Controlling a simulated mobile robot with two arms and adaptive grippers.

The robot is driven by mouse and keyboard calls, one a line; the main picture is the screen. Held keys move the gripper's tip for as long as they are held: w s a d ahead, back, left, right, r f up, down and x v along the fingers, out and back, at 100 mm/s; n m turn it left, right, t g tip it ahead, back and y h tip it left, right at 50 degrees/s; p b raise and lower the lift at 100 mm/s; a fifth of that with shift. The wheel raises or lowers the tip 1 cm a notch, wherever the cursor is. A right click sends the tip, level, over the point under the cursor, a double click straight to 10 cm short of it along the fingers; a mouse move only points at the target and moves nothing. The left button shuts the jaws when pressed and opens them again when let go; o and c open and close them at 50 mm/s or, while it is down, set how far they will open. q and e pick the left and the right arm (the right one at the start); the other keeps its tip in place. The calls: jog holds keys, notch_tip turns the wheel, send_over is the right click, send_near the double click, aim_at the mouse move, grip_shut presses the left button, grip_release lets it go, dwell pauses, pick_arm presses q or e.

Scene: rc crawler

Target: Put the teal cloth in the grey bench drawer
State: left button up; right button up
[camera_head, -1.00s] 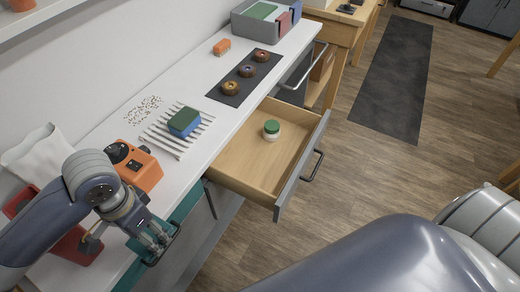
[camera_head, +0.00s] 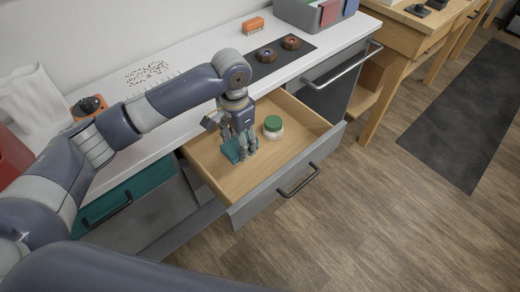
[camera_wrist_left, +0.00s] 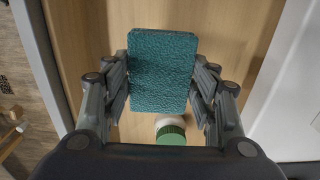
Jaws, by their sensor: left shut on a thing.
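The teal cloth (camera_head: 231,152) is a small folded, textured pad; it fills the middle of the left wrist view (camera_wrist_left: 162,72). My left gripper (camera_head: 240,146) is shut on it, with fingers on both sides of it in the wrist view (camera_wrist_left: 162,90). The grey bench drawer (camera_head: 270,194) is pulled open, with a grey front, a bar handle and a wooden inside. Gripper and cloth are over the left part of the drawer's inside. I cannot tell whether the cloth touches the drawer floor. My right gripper is not in view.
A white jar with a green lid (camera_head: 273,125) stands in the drawer, just right of the gripper; it also shows in the wrist view (camera_wrist_left: 170,132). A teal-fronted drawer (camera_head: 125,195) is to the left.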

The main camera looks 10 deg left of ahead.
aim_at(237, 145)
pick_arm(q)
jog(key=f, duration=0.3)
jog(key=shift+s+a+f, duration=0.1)
jog(key=shift+a+f, duration=0.1)
jog(key=shift+f, duration=0.05)
notch_tip(237, 145, down, 5)
jog(key=shift+r, duration=0.2)
jog(key=shift+d, duration=0.1)
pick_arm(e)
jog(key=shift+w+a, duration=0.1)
pick_arm(q)
jog(key=shift+f, duration=0.1)
jog(key=o, duration=1)
jog(key=shift+f, duration=0.1)
notch_tip(237, 145, up, 12)
jog(key=shift+r, duration=0.15)
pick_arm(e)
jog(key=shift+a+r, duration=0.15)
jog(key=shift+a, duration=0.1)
